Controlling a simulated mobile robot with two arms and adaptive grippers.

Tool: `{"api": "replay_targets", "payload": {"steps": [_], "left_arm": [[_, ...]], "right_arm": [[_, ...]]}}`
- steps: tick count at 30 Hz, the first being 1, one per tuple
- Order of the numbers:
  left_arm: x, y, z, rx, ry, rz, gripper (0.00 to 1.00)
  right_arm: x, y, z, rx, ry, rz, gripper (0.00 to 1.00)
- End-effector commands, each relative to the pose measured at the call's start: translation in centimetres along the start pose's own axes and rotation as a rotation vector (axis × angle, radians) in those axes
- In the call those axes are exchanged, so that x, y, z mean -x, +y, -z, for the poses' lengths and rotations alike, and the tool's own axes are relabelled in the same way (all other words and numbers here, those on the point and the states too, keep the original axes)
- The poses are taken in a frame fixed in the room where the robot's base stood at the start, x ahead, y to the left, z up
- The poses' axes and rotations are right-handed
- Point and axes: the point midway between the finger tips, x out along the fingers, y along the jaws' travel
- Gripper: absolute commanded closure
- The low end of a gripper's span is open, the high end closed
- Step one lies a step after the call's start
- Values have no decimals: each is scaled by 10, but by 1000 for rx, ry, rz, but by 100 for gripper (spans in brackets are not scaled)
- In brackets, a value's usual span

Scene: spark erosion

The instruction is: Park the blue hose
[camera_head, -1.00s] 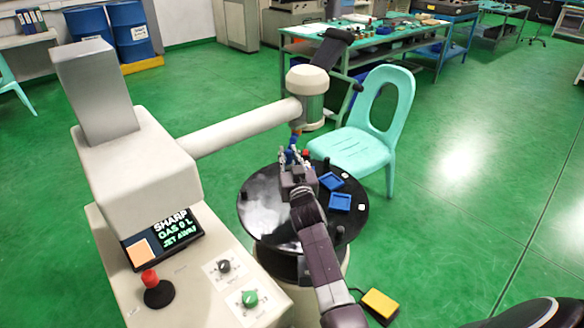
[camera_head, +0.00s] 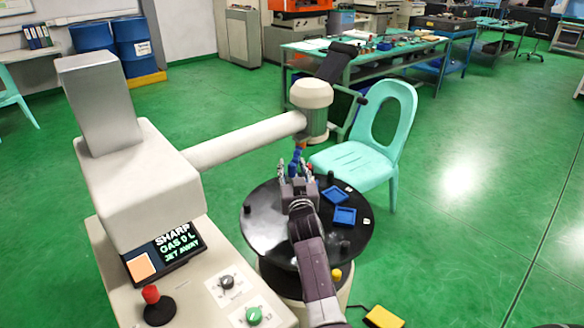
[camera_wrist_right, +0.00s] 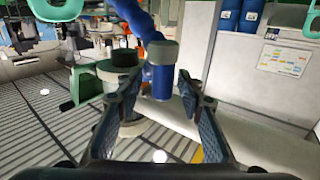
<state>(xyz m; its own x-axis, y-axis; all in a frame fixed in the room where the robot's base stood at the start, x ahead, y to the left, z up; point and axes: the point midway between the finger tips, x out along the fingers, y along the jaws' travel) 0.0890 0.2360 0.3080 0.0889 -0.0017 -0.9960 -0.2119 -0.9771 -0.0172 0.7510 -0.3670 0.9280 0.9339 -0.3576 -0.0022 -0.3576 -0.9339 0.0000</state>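The blue hose (camera_head: 298,156) is a jointed blue tube hanging below the machine's cylindrical head, over the round black table. In the right wrist view the hose (camera_wrist_right: 138,20) comes down from the top to a grey collar and a blue cylindrical end (camera_wrist_right: 160,82). My right gripper (camera_head: 298,172) is over the round table, close to the hose. In the wrist view its two fingers (camera_wrist_right: 161,84) stand apart, on either side of the blue end. Whether they touch it I cannot tell. My left gripper is not in view.
The round black table (camera_head: 262,225) carries two blue trays (camera_head: 345,217) and small dark pegs. A turquoise chair (camera_head: 350,160) stands right behind it. The control box with a screen (camera_head: 165,253) and knobs is at left. Green floor is free at right.

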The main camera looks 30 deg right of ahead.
Motion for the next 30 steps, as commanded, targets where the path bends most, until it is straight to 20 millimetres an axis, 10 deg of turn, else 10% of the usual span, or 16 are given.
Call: {"api": "replay_targets", "payload": {"steps": [30], "left_arm": [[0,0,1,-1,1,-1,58]], "right_arm": [[-1,0,100,0,-1,1,65]]}}
